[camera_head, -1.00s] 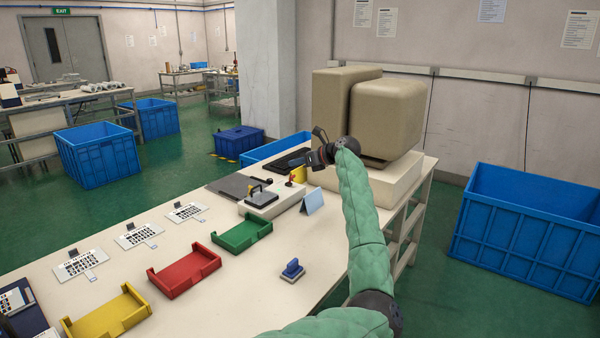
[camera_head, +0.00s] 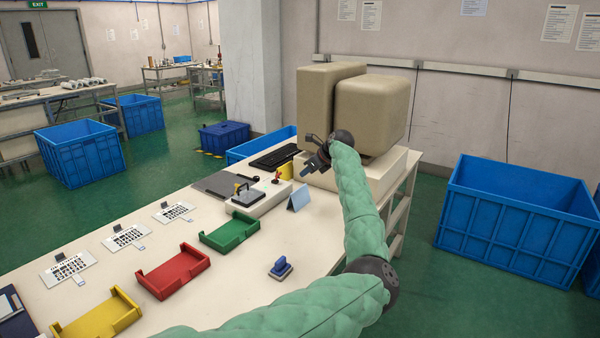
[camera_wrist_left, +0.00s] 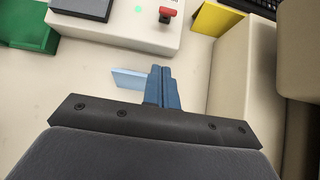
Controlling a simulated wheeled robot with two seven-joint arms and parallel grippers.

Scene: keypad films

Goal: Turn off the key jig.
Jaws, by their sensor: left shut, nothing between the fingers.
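The key jig (camera_head: 258,203) is a low white box with a grey plate on top, on the table beyond the green tray. Its red-topped switch (camera_head: 277,178) stands at its far right corner. In the left wrist view the red switch (camera_wrist_left: 167,14) shows at the top, with a green light (camera_wrist_left: 138,9) lit beside it. My left gripper (camera_head: 304,171) is right of the jig, above the table, apart from the switch. Its blue fingers (camera_wrist_left: 161,70) are together and empty, pointing toward the jig. My right gripper is not in view.
A light blue card (camera_head: 298,198) stands between the jig and my arm. A yellow block (camera_head: 286,171) and beige housings (camera_head: 368,113) stand behind and right. Green (camera_head: 230,232), red (camera_head: 172,272) and yellow trays and a blue-handled stamp (camera_head: 281,268) lie nearer. The table's middle is clear.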

